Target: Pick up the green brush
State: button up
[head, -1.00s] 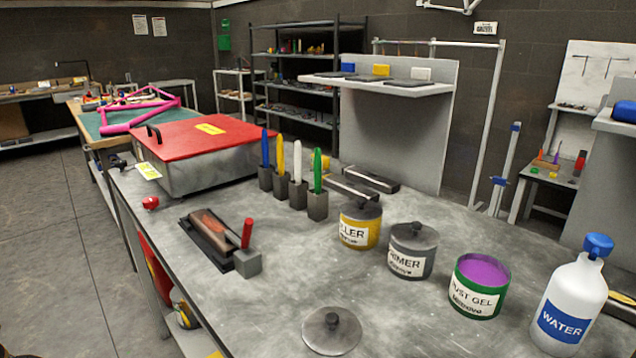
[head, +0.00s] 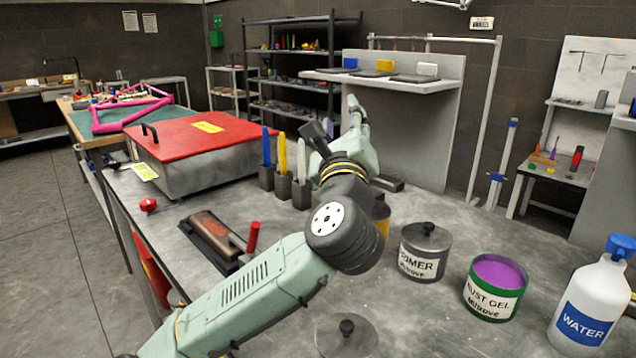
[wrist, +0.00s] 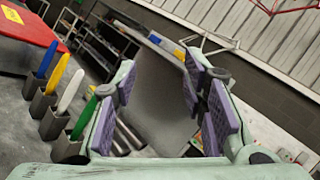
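The green brush (wrist: 84,117) stands upright in a grey block holder (wrist: 68,148) at the left of the wrist view, partly behind my left finger. In the head view my arm hides it. My gripper (wrist: 160,88) is open, its two purple-padded fingers wide apart with nothing between them. The brush is outside the fingers, on their left. In the head view my gripper (head: 342,138) is above the table, to the right of the brush row.
Blue (head: 266,148), yellow (head: 282,153) and white (head: 301,160) brushes stand in holders close by. A red-lidded box (head: 195,140) is left; a primer can (head: 424,252), rust gel can (head: 495,287) and water bottle (head: 590,305) are right. A shelf panel (head: 435,130) stands behind.

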jog(key=w+a+f+m+g+y, duration=0.1)
jog(key=w+f+m+g+y, duration=0.3)
jog(key=f, duration=0.9)
jog(key=shift+m+h, duration=0.4)
jog(key=shift+m, duration=0.2)
jog(key=w+p, duration=0.1)
jog(key=w, duration=0.2)
jog(key=w+a+p, duration=0.1)
jog(key=w, duration=0.2)
jog(key=w+a+p, duration=0.1)
jog(key=w, duration=0.3)
jog(key=shift+w+p, duration=0.1)
jog(key=shift+p, duration=0.25)
jog(key=shift+w+a, duration=0.1)
jog(key=shift+w, duration=0.4)
jog(key=shift+c, duration=0.5)
grip_shut()
